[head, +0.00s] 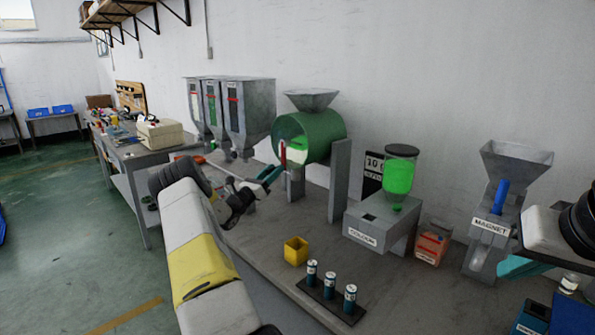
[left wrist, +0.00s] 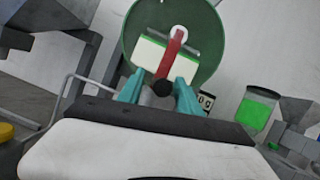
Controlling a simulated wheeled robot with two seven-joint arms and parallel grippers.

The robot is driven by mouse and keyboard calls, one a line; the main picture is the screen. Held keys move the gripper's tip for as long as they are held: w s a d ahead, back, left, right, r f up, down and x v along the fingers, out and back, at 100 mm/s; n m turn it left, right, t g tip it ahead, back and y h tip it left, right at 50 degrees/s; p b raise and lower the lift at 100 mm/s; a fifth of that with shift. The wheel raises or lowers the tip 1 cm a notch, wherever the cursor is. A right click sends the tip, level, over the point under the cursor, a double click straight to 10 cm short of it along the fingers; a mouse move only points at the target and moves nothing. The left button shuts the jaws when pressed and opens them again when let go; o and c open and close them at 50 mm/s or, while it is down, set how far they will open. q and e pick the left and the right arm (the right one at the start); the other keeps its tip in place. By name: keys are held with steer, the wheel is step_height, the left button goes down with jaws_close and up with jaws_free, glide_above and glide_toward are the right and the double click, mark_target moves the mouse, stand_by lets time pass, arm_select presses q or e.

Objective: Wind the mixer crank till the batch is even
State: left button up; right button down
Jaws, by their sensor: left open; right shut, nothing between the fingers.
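The mixer is a green drum (head: 318,135) on grey uprights with a hopper on top; its round end (left wrist: 140,28) fills the top of the left wrist view. The crank (head: 283,154) also shows in the head view. My left gripper (head: 268,176) is open at the drum's end, its teal fingers (left wrist: 159,82) on either side of the knob in the picture. I cannot tell whether they touch it. My right gripper (head: 517,266) is shut and empty, near the magnet unit.
Grey hoppers (head: 249,112) stand left of the mixer. To its right are a grey feeder with green-filled jar (head: 399,178), an orange-filled container (head: 431,243) and the magnet unit (head: 497,222). A yellow bin (head: 296,250) and a rack of small cylinders (head: 331,300) sit in front.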

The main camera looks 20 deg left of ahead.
arm_select(q)
steer(key=shift+w+d+r, duration=0.1)
steer(key=shift+w, duration=0.2)
jaws_close()
stand_by(1.3)
